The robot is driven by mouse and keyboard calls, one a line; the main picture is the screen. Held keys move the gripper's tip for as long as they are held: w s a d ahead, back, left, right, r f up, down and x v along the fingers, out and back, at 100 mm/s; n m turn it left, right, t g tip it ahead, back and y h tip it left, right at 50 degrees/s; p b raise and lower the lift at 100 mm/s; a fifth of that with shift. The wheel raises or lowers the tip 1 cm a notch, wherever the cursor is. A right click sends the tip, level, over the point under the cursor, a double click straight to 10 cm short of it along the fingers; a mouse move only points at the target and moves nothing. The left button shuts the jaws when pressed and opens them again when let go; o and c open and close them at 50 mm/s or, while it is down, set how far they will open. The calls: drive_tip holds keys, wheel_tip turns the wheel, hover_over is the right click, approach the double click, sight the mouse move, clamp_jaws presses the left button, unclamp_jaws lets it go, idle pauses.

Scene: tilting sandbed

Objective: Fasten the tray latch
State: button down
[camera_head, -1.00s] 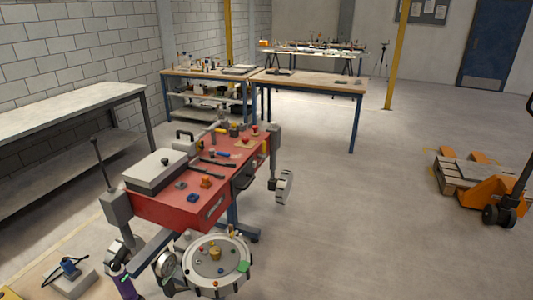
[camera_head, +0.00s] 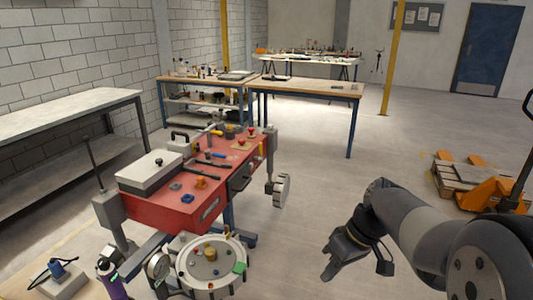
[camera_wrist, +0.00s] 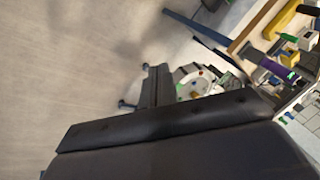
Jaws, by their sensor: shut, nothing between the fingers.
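The red tray unit (camera_head: 150,212) stands left of centre in the head view, on a frame with grey side posts. A dark handle-like part (camera_head: 240,180) is on its right side; I cannot tell whether it is the latch or how it is set. My gripper (camera_head: 331,270) is shut and empty, over bare floor to the right of the unit and well apart from it. In the wrist view, a large dark shape covers the lower part and hides much of the scene. The red tray cannot be made out there.
A round drum-like container (camera_head: 183,284) stands in front of the tray and shows in the wrist view (camera_wrist: 211,84). A purple bottle (camera_head: 113,287) is at lower left. A grey bench (camera_head: 60,118) runs along the wall. A pallet jack (camera_head: 490,195) is at right. Floor between is clear.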

drive_tip(key=w+f+n+g+y+b, duration=0.2)
drive_tip(key=w+f+n, duration=0.3)
drive_tip(key=w, duration=0.5)
drive_tip(key=shift+d+f, duration=0.25)
drive_tip(key=shift+f, duration=0.35)
